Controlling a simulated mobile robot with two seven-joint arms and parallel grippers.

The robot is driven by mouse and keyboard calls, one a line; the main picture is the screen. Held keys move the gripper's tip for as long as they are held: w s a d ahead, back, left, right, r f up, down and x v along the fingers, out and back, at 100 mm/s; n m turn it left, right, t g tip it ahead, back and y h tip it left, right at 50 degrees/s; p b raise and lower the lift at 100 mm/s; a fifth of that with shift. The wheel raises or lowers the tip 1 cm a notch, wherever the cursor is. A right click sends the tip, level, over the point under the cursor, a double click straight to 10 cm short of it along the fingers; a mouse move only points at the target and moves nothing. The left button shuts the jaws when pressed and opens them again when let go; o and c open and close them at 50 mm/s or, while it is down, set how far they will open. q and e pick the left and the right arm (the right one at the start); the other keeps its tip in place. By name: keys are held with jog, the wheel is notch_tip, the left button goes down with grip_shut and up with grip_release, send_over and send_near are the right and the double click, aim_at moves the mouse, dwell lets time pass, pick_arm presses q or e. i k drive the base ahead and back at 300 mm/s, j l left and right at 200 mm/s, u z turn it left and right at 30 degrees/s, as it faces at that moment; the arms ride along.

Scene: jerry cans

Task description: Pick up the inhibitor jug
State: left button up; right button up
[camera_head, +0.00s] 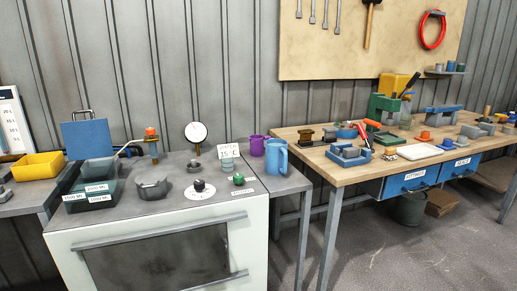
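A tall blue jug (276,162) with a handle on its right side stands upright on the grey surface at the right of the cabinet, close to the wooden bench. A smaller purple jug or mug (258,146) stands just behind it to the left. I cannot read any label on either one, so I cannot tell which is the inhibitor jug. Neither of my grippers shows in the head view.
A wooden bench (332,171) with tools stands right. A yellow bin (38,166) sits left. Floor shows at right.

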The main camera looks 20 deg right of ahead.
aim_at(257, 147)
jog(key=i+l+u, duration=0.3)
jog(key=i+l, duration=0.4)
